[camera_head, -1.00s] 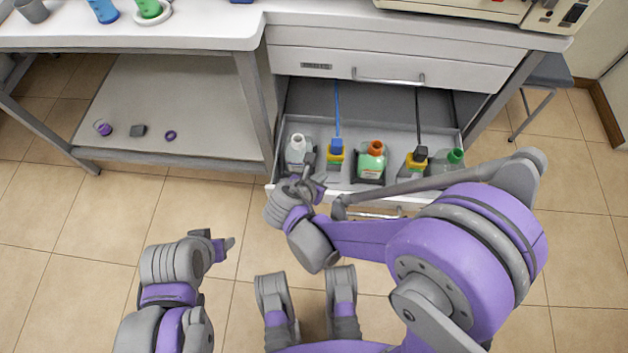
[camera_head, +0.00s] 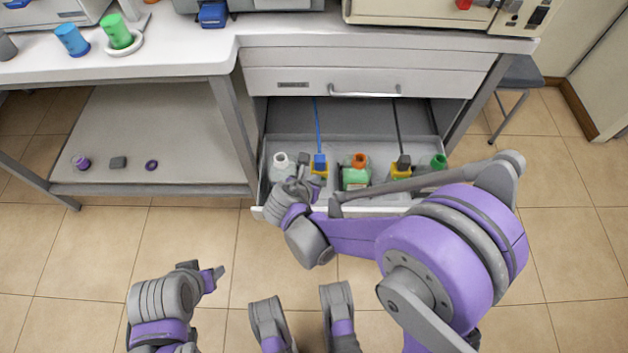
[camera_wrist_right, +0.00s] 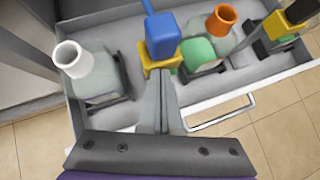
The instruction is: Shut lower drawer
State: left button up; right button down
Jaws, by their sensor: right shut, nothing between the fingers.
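The lower drawer (camera_head: 262,212) is pulled out under the bench. It holds several bottles in a row, among them a white-necked bottle (camera_head: 281,168) and an orange-capped bottle (camera_head: 356,175). Its handle (camera_wrist_right: 222,115) shows on the front in the right wrist view. My right gripper (camera_head: 311,162) is shut and empty, reaching over the drawer's front wall at the left part. My left gripper (camera_head: 218,273) is over the floor, away from the drawer.
The closed upper drawer (camera_head: 440,84) is above the open one. A bench leg (camera_head: 232,140) and low shelf (camera_head: 150,125) stand left of it. A stool (camera_head: 515,80) is at the right. My right forearm crosses the drawer's front. The floor in front is clear.

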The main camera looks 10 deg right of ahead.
jog(key=w+d, duration=0.2)
jog(key=w, duration=0.8)
jog(key=w+d+b, duration=0.1)
jog(key=w+d, duration=0.2)
jog(key=w, duration=0.8)
jog(key=shift+w, duration=0.3)
jog(key=shift+d, duration=0.1)
